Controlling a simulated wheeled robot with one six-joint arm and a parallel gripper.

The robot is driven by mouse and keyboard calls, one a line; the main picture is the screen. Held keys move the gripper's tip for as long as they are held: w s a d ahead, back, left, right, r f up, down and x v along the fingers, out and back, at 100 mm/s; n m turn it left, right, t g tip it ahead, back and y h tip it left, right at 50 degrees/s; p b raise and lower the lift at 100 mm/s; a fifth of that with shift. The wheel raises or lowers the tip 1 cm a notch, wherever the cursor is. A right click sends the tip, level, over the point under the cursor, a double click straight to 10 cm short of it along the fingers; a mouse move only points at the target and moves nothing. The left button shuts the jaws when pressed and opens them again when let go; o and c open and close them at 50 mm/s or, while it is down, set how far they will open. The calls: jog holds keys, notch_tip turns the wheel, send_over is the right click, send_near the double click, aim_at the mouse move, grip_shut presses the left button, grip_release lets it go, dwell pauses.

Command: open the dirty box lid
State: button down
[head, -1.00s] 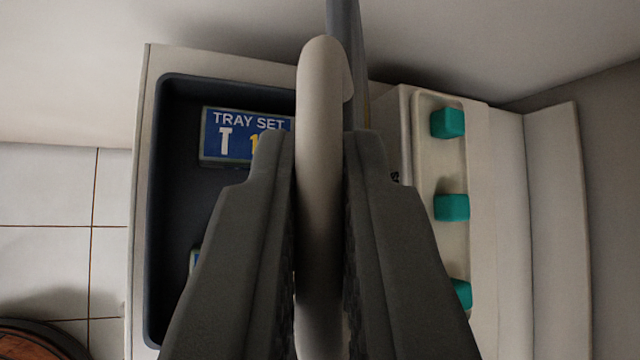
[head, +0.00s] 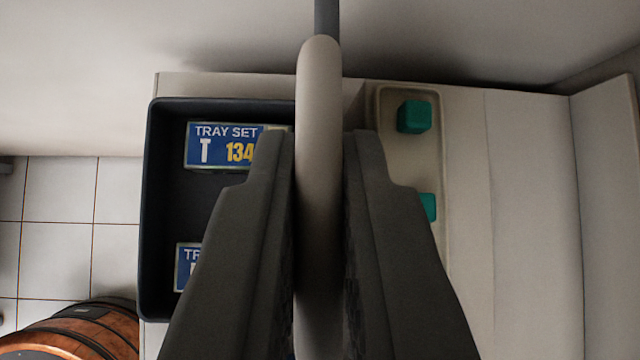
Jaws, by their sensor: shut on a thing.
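My gripper (head: 320,150) points up the picture and is shut on a pale, rounded bar-shaped handle (head: 319,90). The handle stands upright between both dark fingers, its rounded end above the fingertips. A dark grey strip (head: 327,18) runs up from behind that end to the top edge. I cannot tell how the handle joins the dirty box lid. No lid surface or box marked as dirty shows clearly; the fingers hide the middle of the view.
A dark tray (head: 165,210) on the left holds blue "TRAY SET" cards (head: 205,150). A beige tray (head: 385,98) on the right holds teal blocks (head: 414,116). A pale wall (head: 220,45) runs behind. An orange-brown rounded object (head: 75,335) stands on the tiled floor at lower left.

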dwell(0.3)
jog(key=c, duration=1.5)
grip_release()
jog(key=shift+r, duration=0.1)
jog(key=shift+v, duration=8.65)
jog(key=shift+d, duration=0.15)
